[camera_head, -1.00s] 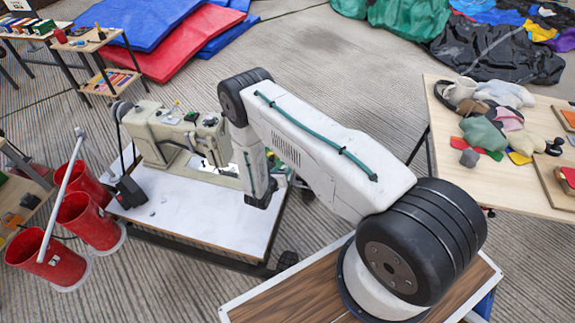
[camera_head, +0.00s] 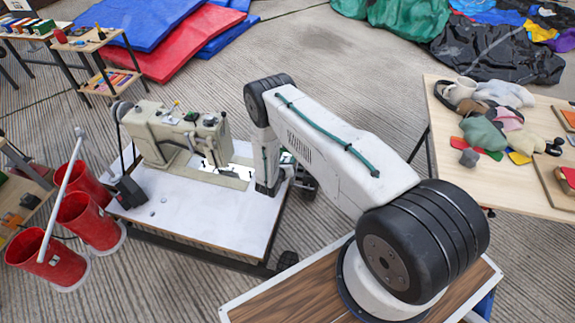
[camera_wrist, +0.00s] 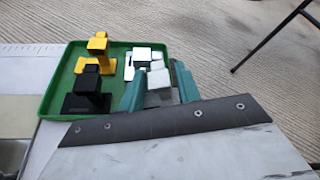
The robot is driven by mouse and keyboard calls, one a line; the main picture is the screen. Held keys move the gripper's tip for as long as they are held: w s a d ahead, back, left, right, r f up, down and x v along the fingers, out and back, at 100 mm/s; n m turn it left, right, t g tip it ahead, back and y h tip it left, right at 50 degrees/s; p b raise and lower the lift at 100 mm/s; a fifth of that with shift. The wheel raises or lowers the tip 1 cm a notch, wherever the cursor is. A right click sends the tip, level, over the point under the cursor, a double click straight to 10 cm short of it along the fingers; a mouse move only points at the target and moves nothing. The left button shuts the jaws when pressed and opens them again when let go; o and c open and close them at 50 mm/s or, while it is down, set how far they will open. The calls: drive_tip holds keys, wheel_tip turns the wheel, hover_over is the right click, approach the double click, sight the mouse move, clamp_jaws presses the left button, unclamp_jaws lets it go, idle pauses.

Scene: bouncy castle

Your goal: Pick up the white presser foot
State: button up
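In the wrist view, a green tray (camera_wrist: 52,98) holds several presser feet. The white presser foot (camera_wrist: 158,79) shows its block-shaped top between the teal fingers of my gripper (camera_wrist: 160,85). The fingers are apart, one on each side of it; I cannot tell whether they touch it. Its lower part is hidden by my gripper. A silver-looking foot (camera_wrist: 143,53) stands just behind it. A yellow foot (camera_wrist: 97,45) and a black foot (camera_wrist: 88,80) stand to the left. In the head view, my arm hides most of the tray and the fingertips.
The sewing machine (camera_head: 178,130) stands on a white-topped table (camera_head: 165,205), left of my gripper. Red buckets (camera_head: 90,222) stand at the table's left. A wooden table (camera_head: 500,185) with cloth pieces is at the right. Concrete floor lies between.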

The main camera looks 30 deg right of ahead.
clamp_jaws()
